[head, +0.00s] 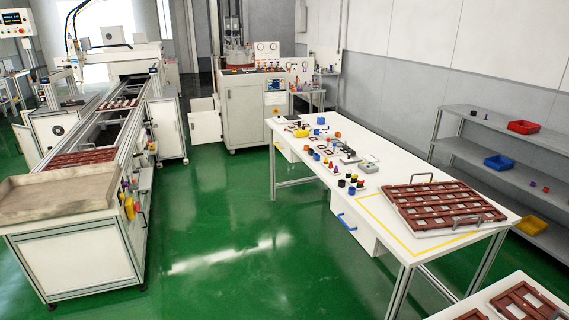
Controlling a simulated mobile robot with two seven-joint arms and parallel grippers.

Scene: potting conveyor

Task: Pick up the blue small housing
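Several small blue pieces lie among other parts on the long white table (345,208). One blue piece (321,120) is near the far end, another blue piece (316,157) is near the middle left edge, and a third blue piece (352,190) is beside black parts closer to me. They are too small to tell which is the blue small housing. Neither of my grippers shows in the head view.
A brown rack frame (445,207) lies on the table's near end. A conveyor line (95,140) runs along the left. Shelves with a red bin (523,127), blue bin (499,162) and yellow bin (531,225) stand right. The green floor (225,230) between conveyor and table is clear.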

